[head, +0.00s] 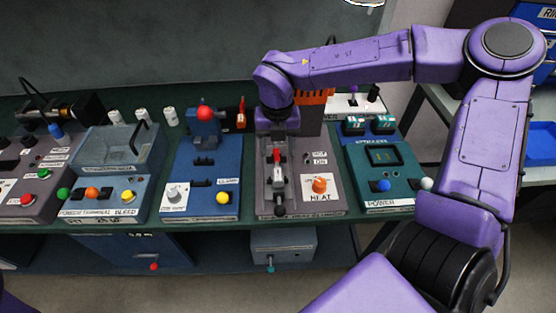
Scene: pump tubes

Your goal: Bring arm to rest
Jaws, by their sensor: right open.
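My right arm is purple and reaches in from the right, across the back of the bench. My right gripper (278,128) points down above the rear of the grey heat module (330,195). It is open; its fingertips are hard to make out against the dark parts there. Below it on the module are a red and white part (277,158) and a black-ended lever (280,209). I cannot tell whether the fingers touch them. My left gripper is out of view.
Left of the heat module stand a blue module (186,208) with a red ball knob (204,113) and a grey-blue bleed box (128,205). Right of it is a teal power module (402,198). Small white cylinders (142,114) stand behind. A grey box (284,245) sits under the bench (242,226).

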